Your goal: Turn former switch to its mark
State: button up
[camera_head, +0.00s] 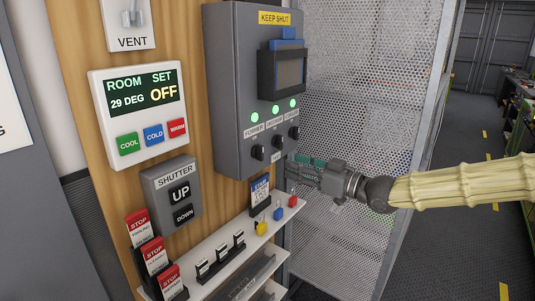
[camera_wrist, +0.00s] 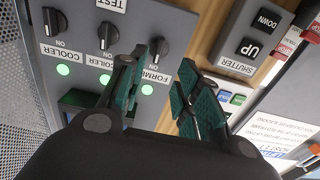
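The former switch (camera_head: 258,152) is a black knob, the leftmost of three on the grey control box in the head view, below the FORMER label and a lit green lamp. In the head view my gripper (camera_head: 299,167) is beside the box's lower right. I cannot tell whether a finger touches the knob.
The boiler knob (camera_wrist: 108,36) and cooler knob (camera_wrist: 55,22) stand beside the former switch. Below the box, a white shelf (camera_head: 215,243) holds tags and small coloured items. The shutter panel (camera_head: 172,190) is at left. A perforated metal screen (camera_head: 350,80) stands behind.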

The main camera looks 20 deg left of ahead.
aim_at(263, 154)
jog(key=p+x, duration=0.2)
jog(key=x, duration=0.3)
jog(key=p+x, duration=0.2)
jog(key=x, duration=0.3)
jog(key=shift+w+a+r, duration=0.2)
jog(key=shift+a, duration=0.15)
grip_shut()
